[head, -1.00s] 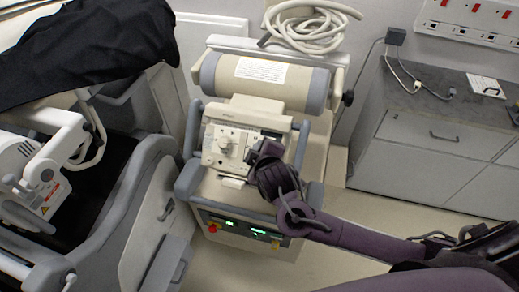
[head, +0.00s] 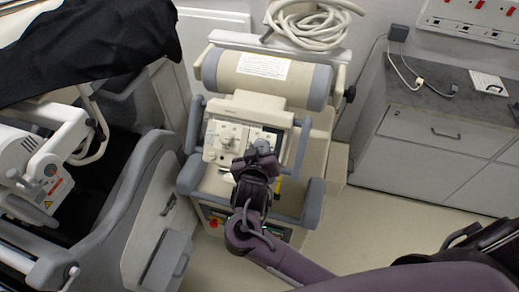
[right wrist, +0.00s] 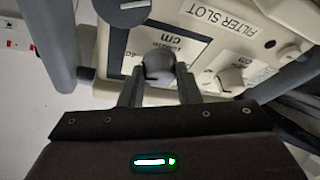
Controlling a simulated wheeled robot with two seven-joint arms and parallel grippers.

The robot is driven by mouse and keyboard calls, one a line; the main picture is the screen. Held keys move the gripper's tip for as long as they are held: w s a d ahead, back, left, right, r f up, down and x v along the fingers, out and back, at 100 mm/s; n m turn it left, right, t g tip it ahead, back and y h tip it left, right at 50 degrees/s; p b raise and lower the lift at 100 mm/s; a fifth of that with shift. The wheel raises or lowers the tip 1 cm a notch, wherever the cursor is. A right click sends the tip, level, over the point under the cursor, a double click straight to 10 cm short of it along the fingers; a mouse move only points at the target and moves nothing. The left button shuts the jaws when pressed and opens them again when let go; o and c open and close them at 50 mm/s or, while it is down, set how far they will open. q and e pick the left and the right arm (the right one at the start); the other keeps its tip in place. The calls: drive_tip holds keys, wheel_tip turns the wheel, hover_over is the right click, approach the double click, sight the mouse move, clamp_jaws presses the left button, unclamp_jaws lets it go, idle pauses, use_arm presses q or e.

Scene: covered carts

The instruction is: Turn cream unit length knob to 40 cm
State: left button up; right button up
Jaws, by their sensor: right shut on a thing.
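The cream unit (head: 225,176) stands at the centre of the head view, with a control panel (head: 222,157) on its sloped front. My right gripper (head: 257,155) is at the right part of that panel and largely covers the knob there. In the right wrist view, my right gripper (right wrist: 159,76) has a finger on each side of a rounded grey knob (right wrist: 159,63) and is shut on it. An upside-down label with "cm" (right wrist: 163,41) lies behind the knob. A "40" marking appears partly visible at its left; the pointer's setting cannot be read. My left gripper is out of view.
Grey rails flank the panel. A black-draped cart (head: 90,50) stands at left, a grey cabinet (head: 420,160) at right.

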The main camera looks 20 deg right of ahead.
drive_tip(key=shift+a+m+h, duration=0.1)
drive_tip(key=shift+m+h, duration=0.3)
drive_tip(key=shift+m, duration=0.6)
drive_tip(key=o, duration=1)
drive_tip(key=p+v, duration=0.1)
drive_tip(key=v, duration=0.1)
drive_tip(key=shift+s+a+r, duration=0.15)
drive_tip(key=shift+s+r, duration=0.05)
drive_tip(key=shift+r, duration=0.05)
drive_tip(key=v, duration=0.5)
drive_tip(key=shift+a+f, duration=0.1)
